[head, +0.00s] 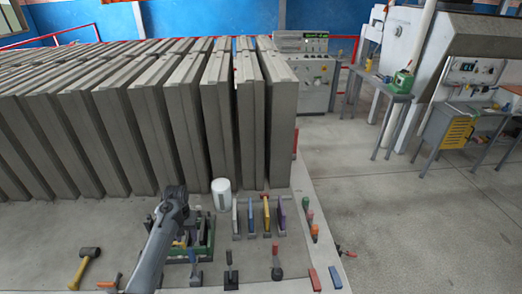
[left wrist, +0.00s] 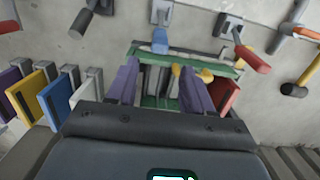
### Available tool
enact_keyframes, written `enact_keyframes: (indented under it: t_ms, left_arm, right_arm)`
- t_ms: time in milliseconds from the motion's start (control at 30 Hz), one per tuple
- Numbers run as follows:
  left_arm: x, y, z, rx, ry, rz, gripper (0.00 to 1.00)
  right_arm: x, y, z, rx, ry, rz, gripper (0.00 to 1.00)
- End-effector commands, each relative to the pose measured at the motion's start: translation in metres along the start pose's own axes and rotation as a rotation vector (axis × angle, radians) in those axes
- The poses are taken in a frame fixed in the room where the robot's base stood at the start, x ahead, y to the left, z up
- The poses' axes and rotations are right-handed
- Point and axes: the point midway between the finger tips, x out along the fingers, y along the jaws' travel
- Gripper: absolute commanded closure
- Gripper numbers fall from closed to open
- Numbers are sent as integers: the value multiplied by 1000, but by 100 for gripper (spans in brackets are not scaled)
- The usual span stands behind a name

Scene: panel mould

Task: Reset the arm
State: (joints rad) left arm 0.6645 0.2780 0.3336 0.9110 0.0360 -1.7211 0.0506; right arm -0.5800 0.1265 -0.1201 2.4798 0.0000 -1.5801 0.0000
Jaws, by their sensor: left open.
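My left gripper (left wrist: 160,90) is open in the left wrist view. Its two purple-grey fingers stand apart over a green frame (left wrist: 180,57) holding several coloured tools, and nothing shows clamped between them. In the head view my left arm (head: 157,245) reaches up from the bottom edge to the green frame (head: 206,246). There the arm hides part of the frame, and the fingertips cannot be made out. My right gripper is in neither view.
Tall grey panels (head: 182,120) stand in a row behind. A white cylinder (head: 222,194) stands close behind the frame. Coloured clamps (head: 266,215) are to its right. A mallet (head: 84,266) lies left of the arm. Open floor (head: 400,220) is at the right.

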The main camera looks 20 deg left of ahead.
Motion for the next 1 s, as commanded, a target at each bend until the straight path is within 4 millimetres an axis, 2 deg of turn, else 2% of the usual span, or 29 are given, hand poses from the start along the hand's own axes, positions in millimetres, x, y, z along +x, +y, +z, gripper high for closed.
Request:
enact_keyframes:
  t_ms: [167,267,367,467,667,800,900,1000]
  left_arm:
    - [7,-3,16,40,39,-52,49]
    - [12,-3,37,93,85,-101,49]
    - [16,5,69,174,140,-147,49]
    - [17,18,112,274,195,-175,49]
    - [2,55,219,474,290,-152,49]
    - [-22,76,293,580,339,-91,49]
    - [-43,86,335,630,365,-42,49]
    - [-61,92,366,661,384,-2,49]
  right_arm:
    - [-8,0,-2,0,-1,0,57]
    - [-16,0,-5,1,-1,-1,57]
    - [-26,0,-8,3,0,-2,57]
    - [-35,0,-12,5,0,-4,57]
    - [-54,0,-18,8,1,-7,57]
    - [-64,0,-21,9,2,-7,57]
    - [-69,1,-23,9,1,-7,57]
    - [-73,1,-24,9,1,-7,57]
